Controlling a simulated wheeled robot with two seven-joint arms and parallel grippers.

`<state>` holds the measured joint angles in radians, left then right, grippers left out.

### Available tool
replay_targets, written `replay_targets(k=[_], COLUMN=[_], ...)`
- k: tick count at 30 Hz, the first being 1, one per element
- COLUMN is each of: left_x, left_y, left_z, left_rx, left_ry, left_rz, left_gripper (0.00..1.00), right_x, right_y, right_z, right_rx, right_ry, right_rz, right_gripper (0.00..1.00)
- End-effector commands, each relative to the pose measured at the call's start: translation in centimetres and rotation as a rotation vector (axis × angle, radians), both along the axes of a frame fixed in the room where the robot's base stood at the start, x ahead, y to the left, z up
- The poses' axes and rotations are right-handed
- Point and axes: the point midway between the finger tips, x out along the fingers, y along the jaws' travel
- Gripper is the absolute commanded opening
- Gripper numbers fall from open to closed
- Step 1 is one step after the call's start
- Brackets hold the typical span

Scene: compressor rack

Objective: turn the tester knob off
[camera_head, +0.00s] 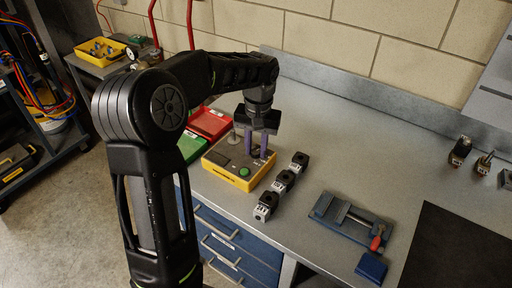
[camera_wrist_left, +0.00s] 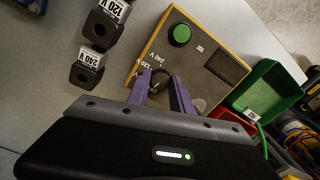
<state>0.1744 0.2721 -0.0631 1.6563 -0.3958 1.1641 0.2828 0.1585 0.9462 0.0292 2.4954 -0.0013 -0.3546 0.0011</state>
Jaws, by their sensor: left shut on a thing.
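The tester (camera_head: 241,163) is a yellow-edged box with a grey top and a green button, standing on the bench. In the left wrist view the tester (camera_wrist_left: 203,50) shows its green button, a dark panel and a dial marked 120 V and 240 V. The dark round knob (camera_wrist_left: 160,78) sits at that dial, partly hidden by the fingers. My left gripper (camera_head: 257,146) points down over the tester with its purple fingers around the knob. In the left wrist view the left gripper (camera_wrist_left: 161,88) is shut on the knob. Which mark the knob points to is unclear. My right gripper is not in view.
Several black-and-white blocks (camera_head: 283,180) marked with voltages stand in a row right of the tester. Red (camera_head: 209,122) and green (camera_head: 190,147) bins stand left of it. A blue vise-like fixture (camera_head: 346,219) lies farther right. Bare bench lies behind the blocks.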

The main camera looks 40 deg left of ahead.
Motion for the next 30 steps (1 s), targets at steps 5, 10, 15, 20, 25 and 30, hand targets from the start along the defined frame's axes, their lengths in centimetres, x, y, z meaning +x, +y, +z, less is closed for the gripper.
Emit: replay_targets(k=[5, 10, 15, 20, 25, 30], left_x=[0.10, 0.07, 0.07, 0.07, 0.06, 0.06], left_y=[0.00, 0.07, 0.06, 0.06, 0.06, 0.06], left_z=[0.07, 0.05, 0.05, 0.05, 0.04, 0.04], left_rx=[0.001, 0.002, 0.002, 0.001, 0.000, 0.000], left_ry=[-0.002, -0.002, -0.001, -0.002, -0.001, -0.001], left_rz=[0.126, 0.209, 0.251, 0.261, 0.261, 0.261], left_gripper=[0.00, 0.00, 0.00, 0.00, 0.00, 0.32], right_x=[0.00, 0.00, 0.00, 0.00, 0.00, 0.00], right_y=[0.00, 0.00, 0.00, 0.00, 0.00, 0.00], right_z=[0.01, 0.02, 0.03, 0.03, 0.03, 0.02], right_rx=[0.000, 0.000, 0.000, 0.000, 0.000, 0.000], right_ry=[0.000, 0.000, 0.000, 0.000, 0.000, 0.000], right_rz=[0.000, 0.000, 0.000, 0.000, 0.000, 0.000], right_gripper=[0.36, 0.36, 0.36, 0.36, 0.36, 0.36])
